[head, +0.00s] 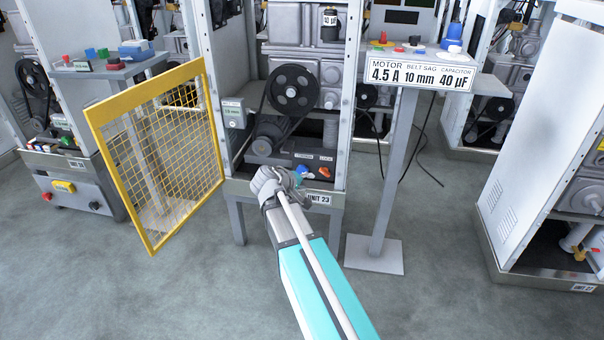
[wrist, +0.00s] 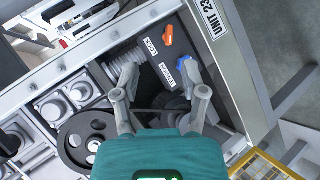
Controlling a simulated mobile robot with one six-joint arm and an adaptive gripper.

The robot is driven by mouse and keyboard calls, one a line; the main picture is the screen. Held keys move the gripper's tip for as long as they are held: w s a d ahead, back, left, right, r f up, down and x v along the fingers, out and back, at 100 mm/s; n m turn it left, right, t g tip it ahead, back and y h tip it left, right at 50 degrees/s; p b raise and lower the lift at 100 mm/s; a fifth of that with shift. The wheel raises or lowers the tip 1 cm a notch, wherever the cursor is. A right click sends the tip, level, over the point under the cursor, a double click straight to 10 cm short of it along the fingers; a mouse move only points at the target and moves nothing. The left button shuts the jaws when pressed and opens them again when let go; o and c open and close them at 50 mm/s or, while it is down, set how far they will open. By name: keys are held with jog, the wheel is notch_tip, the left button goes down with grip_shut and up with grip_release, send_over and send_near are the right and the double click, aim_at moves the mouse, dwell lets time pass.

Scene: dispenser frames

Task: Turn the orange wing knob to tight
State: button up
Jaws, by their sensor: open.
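The orange wing knob (wrist: 167,35) sits on the dark base plate of the Unit 23 machine in the wrist view, beside a small white label that seems to read LOCK. It also shows small in the head view (head: 327,169). A blue knob (wrist: 186,66) is by a second label, apparently TENSION. My gripper (wrist: 157,72) is open and empty, fingers spread. One fingertip overlaps the blue knob in the picture; contact cannot be told. The orange knob lies beyond the fingertips, apart from them. In the head view my gripper (head: 278,182) is at the machine's front edge.
A black pulley (head: 293,89) and belt stand above the motor (head: 272,138). A yellow mesh guard (head: 160,155) hangs open at left. A sign (head: 420,75) on a post stands at right. The front frame rail (wrist: 222,72) runs close to the knobs.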

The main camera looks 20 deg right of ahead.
jog(key=shift+m+g+y, duration=0.4)
jog(key=shift+g+y, duration=0.1)
jog(key=shift+y, duration=0.4)
jog(key=shift+s+a+r+p, duration=0.45)
jog(key=shift+r+p, duration=0.2)
jog(key=shift+p, duration=0.3)
jog(key=shift+s+a+r+p, duration=0.35)
jog(key=shift+r+p, duration=0.25)
jog(key=shift+p, duration=0.35)
jog(key=shift+s+a+r+p, duration=0.35)
jog(key=shift+s+r+p, duration=0.25)
jog(key=shift+p, duration=0.35)
jog(key=shift+w, duration=0.1)
jog(key=t+h+b, duration=0.4)
jog(key=t+b, duration=0.1)
jog(key=b, duration=1.7)
send_near(324, 173)
jog(key=f+v, duration=0.1)
jog(key=v, duration=0.2)
jog(key=shift+d+r, duration=0.1)
jog(key=shift+r, duration=0.3)
jog(key=shift+w+d, duration=0.1)
jog(key=b+x, duration=0.3)
jog(key=x, duration=1)
jog(key=shift+w+d+f, duration=0.15)
jog(key=shift+w, duration=0.1)
